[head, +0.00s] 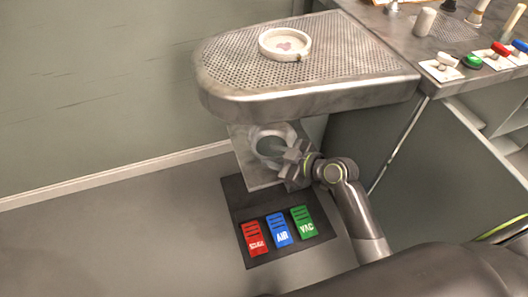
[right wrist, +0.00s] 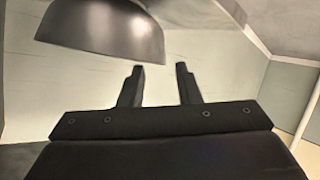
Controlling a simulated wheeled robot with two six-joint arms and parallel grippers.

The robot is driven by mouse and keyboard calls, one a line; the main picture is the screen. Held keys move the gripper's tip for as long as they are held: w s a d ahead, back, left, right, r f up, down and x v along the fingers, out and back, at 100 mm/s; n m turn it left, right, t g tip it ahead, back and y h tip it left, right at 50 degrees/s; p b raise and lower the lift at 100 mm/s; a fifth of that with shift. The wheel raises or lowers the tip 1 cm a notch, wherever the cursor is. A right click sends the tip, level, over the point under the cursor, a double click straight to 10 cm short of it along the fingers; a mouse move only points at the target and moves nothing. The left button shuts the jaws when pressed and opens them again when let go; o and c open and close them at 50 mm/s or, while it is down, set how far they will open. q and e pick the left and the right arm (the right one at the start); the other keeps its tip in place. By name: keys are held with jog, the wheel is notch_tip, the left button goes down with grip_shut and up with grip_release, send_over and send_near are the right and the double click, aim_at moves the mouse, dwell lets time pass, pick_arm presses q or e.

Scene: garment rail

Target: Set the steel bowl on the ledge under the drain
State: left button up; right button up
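The steel bowl (head: 268,147) is under the perforated worktop, over or on the pale ledge (head: 262,184); whether it rests there I cannot tell. My right gripper (head: 291,160) is at the bowl's right side in the head view. In the right wrist view the bowl (right wrist: 105,30) is at the upper left, beyond the fingertips. My right gripper (right wrist: 160,72) is open there, with nothing between its fingers. The bowl looks apart from them. The perforated drain plate (head: 345,50) is on the worktop above. My left gripper is not in view.
The worktop's thick rim (head: 310,104) overhangs the bowl. A white round dish (head: 285,43) sits on top. A floor mat (head: 236,200) with red, blue and green pedals lies below. The cabinet (head: 440,165) stands to the right. Open floor is at the left.

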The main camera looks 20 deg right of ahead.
jog(key=v, duration=0.7)
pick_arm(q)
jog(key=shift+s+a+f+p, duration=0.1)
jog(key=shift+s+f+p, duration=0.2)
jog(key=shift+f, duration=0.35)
pick_arm(e)
jog(key=s+d+f+m+g+h, duration=0.2)
jog(key=s+f+m, duration=0.4)
jog(key=s, duration=0.6)
jog(key=s+d+f+m+g+h, duration=0.3)
jog(key=s+f+m+g+h, duration=0.2)
jog(key=s+f, duration=0.6)
jog(key=shift+s+m+g, duration=0.4)
jog(key=shift+s+m, duration=0.35)
jog(key=shift+m, duration=0.15)
pick_arm(q)
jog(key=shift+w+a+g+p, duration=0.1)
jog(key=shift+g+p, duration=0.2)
jog(key=shift+p, duration=0.1)
pick_arm(e)
jog(key=shift+d, duration=0.1)
